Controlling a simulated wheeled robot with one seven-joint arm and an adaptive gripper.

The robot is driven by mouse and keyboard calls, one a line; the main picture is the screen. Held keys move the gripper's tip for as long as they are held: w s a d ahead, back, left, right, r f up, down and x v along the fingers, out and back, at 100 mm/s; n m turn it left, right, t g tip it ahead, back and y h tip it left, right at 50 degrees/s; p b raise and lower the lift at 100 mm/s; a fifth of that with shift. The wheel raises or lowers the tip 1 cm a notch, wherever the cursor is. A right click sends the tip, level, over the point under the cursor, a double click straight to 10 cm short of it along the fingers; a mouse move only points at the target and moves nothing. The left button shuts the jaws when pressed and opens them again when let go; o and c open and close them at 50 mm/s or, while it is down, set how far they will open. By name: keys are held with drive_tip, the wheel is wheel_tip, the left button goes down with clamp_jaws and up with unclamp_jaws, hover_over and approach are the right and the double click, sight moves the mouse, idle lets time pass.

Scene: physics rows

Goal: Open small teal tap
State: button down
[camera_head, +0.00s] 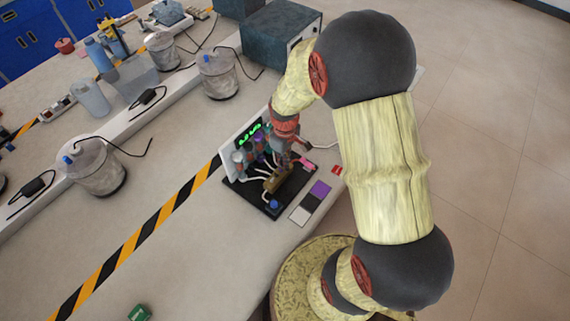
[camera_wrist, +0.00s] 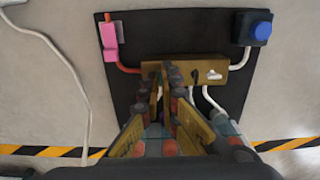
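My gripper (camera_wrist: 162,88) reaches over a black board (camera_wrist: 128,90) in the wrist view. Its two fingers come close together at the tips, in front of a brass-coloured block (camera_wrist: 205,74). A narrow dark gap shows between them; whether they hold anything is hidden. I cannot make out a small teal tap for certain; the fingers cover part of the block. A small white handle-like piece (camera_wrist: 214,75) sits on the block's right part. In the head view my gripper (camera_head: 283,158) is low over the board (camera_head: 244,193), beside the brass block (camera_head: 274,182).
The board also carries a blue knob (camera_wrist: 261,29), a pink piece (camera_wrist: 109,36), pipes and several upright cylinders. A striped tape line (camera_head: 150,235) crosses the bench. A grey-blue box (camera_head: 281,35) stands behind.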

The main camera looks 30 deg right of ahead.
drive_tip(key=n+p, duration=0.1)
drive_tip(key=n, duration=0.4)
drive_tip(key=shift+n, duration=0.9)
